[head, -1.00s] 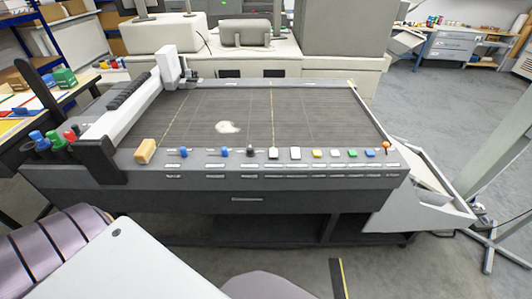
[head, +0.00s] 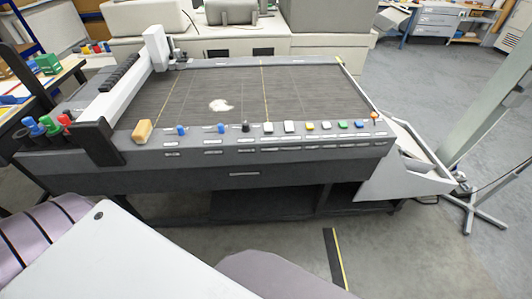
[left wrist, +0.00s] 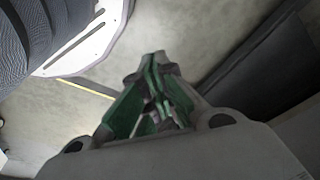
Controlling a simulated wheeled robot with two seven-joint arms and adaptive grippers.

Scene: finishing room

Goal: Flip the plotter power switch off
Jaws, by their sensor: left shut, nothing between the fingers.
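The plotter (head: 240,172) is a wide grey flatbed machine in the middle of the head view. Along its front edge are a tan block (head: 142,131), two blue knobs (head: 181,130), a black knob (head: 246,127), two white buttons (head: 289,127) and several small coloured buttons (head: 326,125). An orange-topped control (head: 375,116) stands at the right end. The labels are too small to read, so I cannot tell which is the power switch. My left gripper (left wrist: 155,62) is shut and empty in the left wrist view, above the floor. My right gripper is not in view.
A white gantry (head: 125,85) crosses the plotter's left side. A lilac striped thing (head: 45,240) and a white panel are close in front. A sloping tray (head: 415,150) and a stand (head: 470,200) are on the right. Floor between me and the plotter is partly clear.

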